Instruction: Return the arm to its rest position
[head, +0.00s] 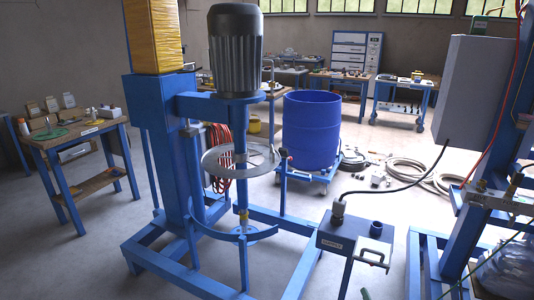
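Neither of my arms nor grippers shows in the head view. The disperser mixer stands at centre left: a blue column (178,165), a dark motor (236,60) on top and a blue vertical shaft (240,165) below it. A grey ring (238,158) surrounds the shaft at mid height. A disc (258,233) sits low on the shaft, near a curved blue bar (215,236). The blue floor frame (185,268) spreads beneath.
A blue drum (311,130) stands on a low wheeled dolly (310,177) behind the mixer. A blue box (352,243) with a cable is at front right. A grey cabinet (470,88) and blue frame stand at right. Workbench (75,145) at left; hoses (430,172) lie on the floor.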

